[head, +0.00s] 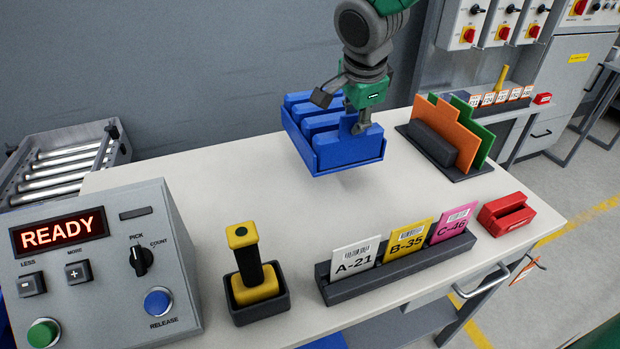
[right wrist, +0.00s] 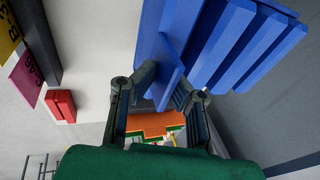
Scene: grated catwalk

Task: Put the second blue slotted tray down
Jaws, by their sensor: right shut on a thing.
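A blue slotted tray (head: 346,150) is in the air above the back middle of the white table in the head view, with a faint shadow below it. My right gripper (head: 358,120) reaches down from the top and is shut on the tray's near right part. In the right wrist view, the fingers (right wrist: 160,85) close on a blue plate of the tray (right wrist: 225,40), and its parallel ridges extend to the upper right. Only one blue slotted tray shows clearly. My left gripper is not in view.
On the white table (head: 230,180), a rack with orange and green plates (head: 455,130) stands right of the tray. Cards in a dark holder (head: 400,265), a red block (head: 506,214), a yellow-handled tool (head: 250,265) and a control box reading READY (head: 90,270) line the front. A roller conveyor (head: 65,165) adjoins at left.

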